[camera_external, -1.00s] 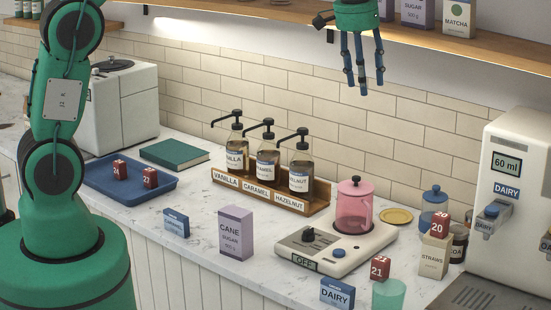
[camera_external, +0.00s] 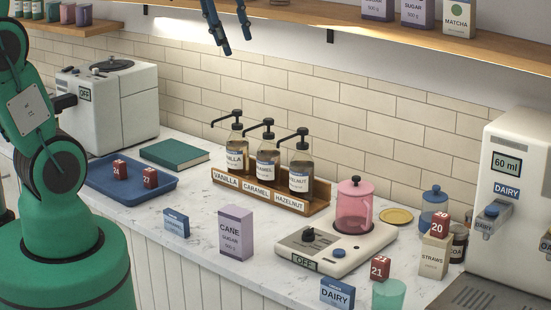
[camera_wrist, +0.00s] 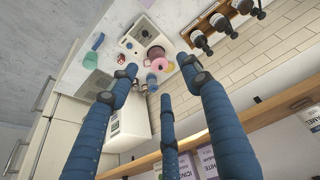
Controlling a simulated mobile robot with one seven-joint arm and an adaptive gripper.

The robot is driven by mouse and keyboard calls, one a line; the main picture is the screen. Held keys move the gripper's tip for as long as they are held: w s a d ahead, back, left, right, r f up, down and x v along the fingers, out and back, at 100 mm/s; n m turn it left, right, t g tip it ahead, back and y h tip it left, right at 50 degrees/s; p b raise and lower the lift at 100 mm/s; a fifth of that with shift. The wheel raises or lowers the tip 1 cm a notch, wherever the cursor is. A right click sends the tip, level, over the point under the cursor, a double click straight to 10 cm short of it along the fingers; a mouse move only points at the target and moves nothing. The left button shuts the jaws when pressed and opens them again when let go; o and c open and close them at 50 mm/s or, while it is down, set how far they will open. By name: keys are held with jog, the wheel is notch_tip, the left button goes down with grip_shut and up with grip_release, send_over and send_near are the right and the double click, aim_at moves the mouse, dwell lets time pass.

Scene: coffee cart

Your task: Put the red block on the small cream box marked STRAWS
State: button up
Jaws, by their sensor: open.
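The small cream box marked STRAWS (camera_external: 433,258) stands upright at the right of the counter. A red block numbered 20 (camera_external: 440,224) rests on its top. Another red block, numbered 21 (camera_external: 380,268), sits on the counter left of the box. My gripper (camera_external: 226,48) is open and empty, high above the counter, far from the box. Its spread blue fingers (camera_wrist: 158,74) fill the wrist view, with nothing between them.
A green cup (camera_external: 388,295), a DAIRY carton (camera_external: 337,293) and a dark jar (camera_external: 458,243) stand near the box. A shelf (camera_external: 400,40) runs above.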

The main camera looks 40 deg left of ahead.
jog(key=s+a+f, duration=0.2)
jog(key=s+a, duration=0.1)
jog(key=s, duration=0.4)
jog(key=s+a+f+t, duration=0.1)
jog(key=s+a, duration=0.3)
jog(key=s, duration=0.4)
jog(key=shift+f+y, duration=0.3)
jog(key=shift+f, duration=0.15)
jog(key=shift+a+f, duration=0.1)
notch_tip(320, 180, down, 12)
jog(key=b, duration=1.2)
jog(key=shift+f+b, duration=0.2)
jog(key=shift+b, duration=0.1)
